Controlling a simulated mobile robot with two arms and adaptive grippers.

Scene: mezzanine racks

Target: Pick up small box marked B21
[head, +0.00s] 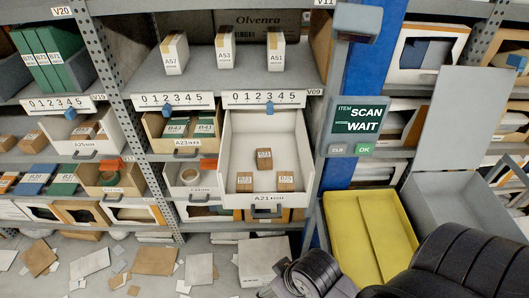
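An open drawer marked A21 (232,140) is pulled out of the middle rack. Three small brown boxes with white labels stand apart on its floor: a rear box (264,159), a front left box (244,182) and a front right box (286,181). Their labels are too small to read surely, so I cannot tell which is B21. My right arm comes in from the lower right, and what looks like my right gripper (285,278) is low in front of the drawer, apart from the boxes. Its fingers are not clear. My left gripper is not in view.
A scanner screen reading SCAN and WAIT (358,120) hangs right of the drawer. A yellow tray (334,235) and a grey bin (455,200) stand at the right. White boxes, including A53 (225,50), stand on the shelf above. Cardboard pieces (155,261) litter the floor.

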